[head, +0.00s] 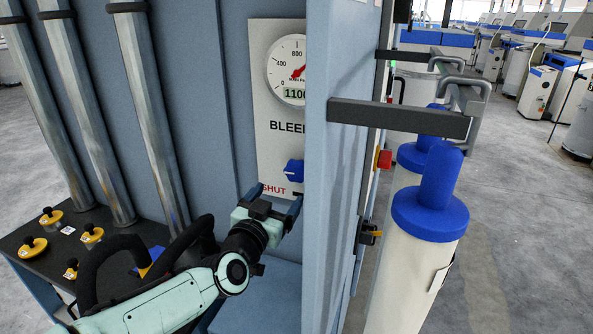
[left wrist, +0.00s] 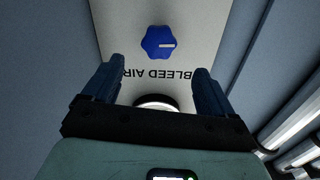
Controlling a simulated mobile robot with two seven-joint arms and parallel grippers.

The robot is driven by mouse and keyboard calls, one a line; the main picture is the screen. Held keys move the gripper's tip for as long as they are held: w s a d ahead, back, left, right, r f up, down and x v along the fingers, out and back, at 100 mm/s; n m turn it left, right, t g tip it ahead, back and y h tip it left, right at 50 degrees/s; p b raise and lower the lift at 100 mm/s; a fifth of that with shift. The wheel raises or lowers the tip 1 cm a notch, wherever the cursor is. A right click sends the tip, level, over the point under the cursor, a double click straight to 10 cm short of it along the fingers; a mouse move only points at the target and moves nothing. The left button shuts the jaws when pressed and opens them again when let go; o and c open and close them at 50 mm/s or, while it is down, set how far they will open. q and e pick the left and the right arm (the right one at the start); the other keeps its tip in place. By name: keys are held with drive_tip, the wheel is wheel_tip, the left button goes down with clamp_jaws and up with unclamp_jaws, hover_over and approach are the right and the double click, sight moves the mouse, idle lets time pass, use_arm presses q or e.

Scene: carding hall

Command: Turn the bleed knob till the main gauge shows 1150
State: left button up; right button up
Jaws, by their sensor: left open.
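The blue bleed knob (head: 294,172) sits on a pale panel (head: 263,110) marked BLEED, just above the red word SHUT. In the left wrist view the lobed knob (left wrist: 157,43) shows a white mark pointing right, with BLEED AIR upside down below it. The main gauge (head: 287,62) is above the knob; its digits read about 1100, their right end cut off by a cabinet edge. My left gripper (head: 278,198) is open and empty, just below and in front of the knob. Its fingers (left wrist: 159,72) do not touch the knob. My right gripper is not in view.
A blue cabinet side (head: 335,190) stands close right of the panel and gripper. A dark bar (head: 400,118) juts out beyond it. Grey pipes (head: 150,110) stand left, above a dark shelf (head: 55,243) with yellow-based knobs. White cylinders with blue tops (head: 418,255) stand right.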

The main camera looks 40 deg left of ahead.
sight(294, 175)
use_arm(q)
drive_tip(key=p+x, duration=0.1)
drive_tip(key=x, duration=1)
drive_tip(key=shift+w+f, duration=0.1)
drive_tip(key=shift+w, duration=0.2)
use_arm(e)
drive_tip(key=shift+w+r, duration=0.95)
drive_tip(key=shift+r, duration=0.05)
